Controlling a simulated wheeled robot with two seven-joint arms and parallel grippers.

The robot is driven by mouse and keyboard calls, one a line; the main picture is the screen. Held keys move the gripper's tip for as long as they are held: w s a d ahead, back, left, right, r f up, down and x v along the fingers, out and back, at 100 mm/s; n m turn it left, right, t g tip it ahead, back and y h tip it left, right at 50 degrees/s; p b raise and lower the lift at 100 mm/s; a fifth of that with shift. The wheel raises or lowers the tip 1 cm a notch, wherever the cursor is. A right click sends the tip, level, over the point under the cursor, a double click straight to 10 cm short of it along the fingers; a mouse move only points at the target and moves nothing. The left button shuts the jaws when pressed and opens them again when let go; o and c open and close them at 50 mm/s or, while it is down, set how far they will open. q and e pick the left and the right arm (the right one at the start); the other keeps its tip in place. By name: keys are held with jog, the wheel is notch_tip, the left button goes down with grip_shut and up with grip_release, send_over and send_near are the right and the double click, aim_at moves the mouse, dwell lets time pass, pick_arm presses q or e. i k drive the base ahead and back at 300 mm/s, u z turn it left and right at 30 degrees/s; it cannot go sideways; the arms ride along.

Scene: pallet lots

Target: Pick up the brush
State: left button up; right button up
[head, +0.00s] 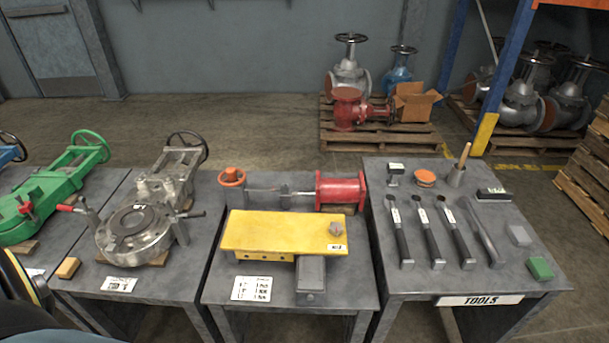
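Neither of my grippers is in view.
Several wrenches (402,245), an orange round tin (426,178) and a green block (540,268) share the tools table. A yellow plate (270,232) and a red cylinder (340,189) occupy the middle table. Pallets with valves (349,75) stand behind.

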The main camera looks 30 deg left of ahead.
aim_at(467, 147)
jog(key=z, duration=0.5)
jog(key=k, duration=0.65)
jog(key=z, duration=0.85)
jog(key=k, duration=0.55)
jog(key=z, duration=0.6)
jog(key=i, duration=1.8)
jog(key=u, duration=0.3)
jog(key=i, duration=2)
jog(key=u, duration=0.55)
jog(key=i, duration=2.1)
jog(key=u, duration=1.9)
jog(key=i, duration=0.9)
jog(key=u, duration=1.75)
jog(key=i, duration=1.45)
jog(key=u, duration=0.4)
